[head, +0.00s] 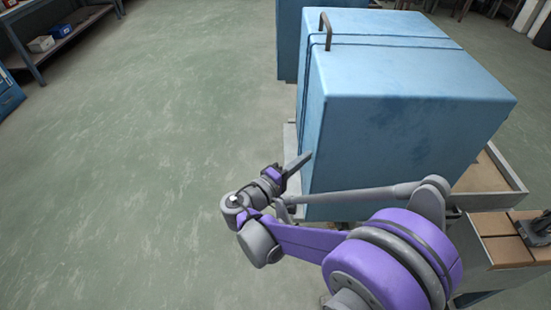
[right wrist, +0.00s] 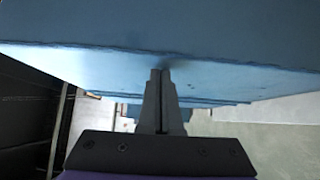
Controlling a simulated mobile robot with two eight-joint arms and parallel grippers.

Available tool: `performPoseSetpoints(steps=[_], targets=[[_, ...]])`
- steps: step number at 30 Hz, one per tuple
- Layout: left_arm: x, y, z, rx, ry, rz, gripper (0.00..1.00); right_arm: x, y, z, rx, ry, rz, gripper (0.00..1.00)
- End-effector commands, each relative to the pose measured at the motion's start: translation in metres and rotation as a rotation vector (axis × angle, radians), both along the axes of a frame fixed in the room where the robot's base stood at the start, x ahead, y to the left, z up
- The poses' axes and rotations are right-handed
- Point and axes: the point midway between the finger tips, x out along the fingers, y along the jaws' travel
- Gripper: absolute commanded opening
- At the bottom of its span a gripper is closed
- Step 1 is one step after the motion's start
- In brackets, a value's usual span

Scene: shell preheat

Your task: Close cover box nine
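My left gripper is in neither view.
A tray-like cart edge (head: 495,170) and a bench with brown tiles (head: 505,250) lie at the right. Another blue cabinet (head: 290,40) stands behind the box. A shelf (head: 60,40) is far left. The green floor on the left is clear.

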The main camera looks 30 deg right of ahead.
Motion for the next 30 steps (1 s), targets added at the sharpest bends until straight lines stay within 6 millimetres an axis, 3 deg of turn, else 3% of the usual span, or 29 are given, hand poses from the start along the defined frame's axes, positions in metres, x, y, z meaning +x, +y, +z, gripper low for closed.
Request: performPoseSetpoints(steps=[1,18,24,30], targets=[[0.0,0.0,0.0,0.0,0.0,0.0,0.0,-0.015,-0.02,0.001,-0.002,0.0,-0.015,0.0],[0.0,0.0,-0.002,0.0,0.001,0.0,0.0,-0.12,-0.191,0.001,-0.002,0.0,-0.014,0.0],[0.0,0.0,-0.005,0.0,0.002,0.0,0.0,-0.149,-0.238,0.0,-0.001,0.001,-0.011,0.0],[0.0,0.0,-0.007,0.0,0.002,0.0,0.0,-0.167,-0.269,0.0,0.0,0.0,-0.006,0.0]])
